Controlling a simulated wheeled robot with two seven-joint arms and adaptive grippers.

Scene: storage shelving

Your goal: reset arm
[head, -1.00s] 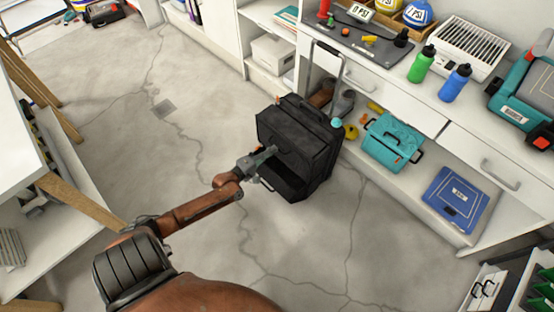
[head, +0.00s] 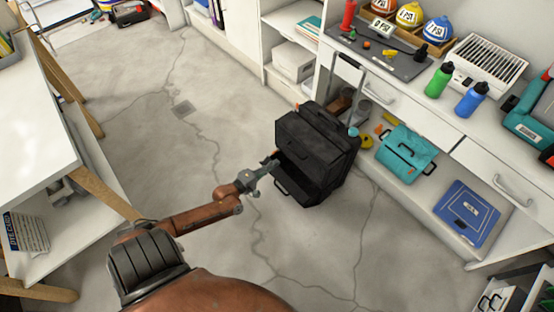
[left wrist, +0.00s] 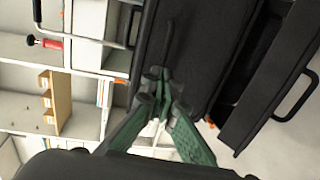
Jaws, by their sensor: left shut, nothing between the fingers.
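My left gripper (head: 268,168) is shut and empty, just left of the black wheeled case (head: 315,150) in the head view. The case stands on the floor with its tall pull handle up, and a lower section juts out toward my gripper with a dark handle on it. In the left wrist view my gripper's fingers (left wrist: 160,85) meet in front of the case (left wrist: 205,50). A handle of the case (left wrist: 292,98) shows at the right there. I cannot tell if the fingertips touch the case. My right gripper is out of view.
A white workbench (head: 480,135) stands behind the case, with green (head: 439,80) and blue bottles (head: 471,99) on top. A white table (head: 45,130) is at left. Open floor lies between.

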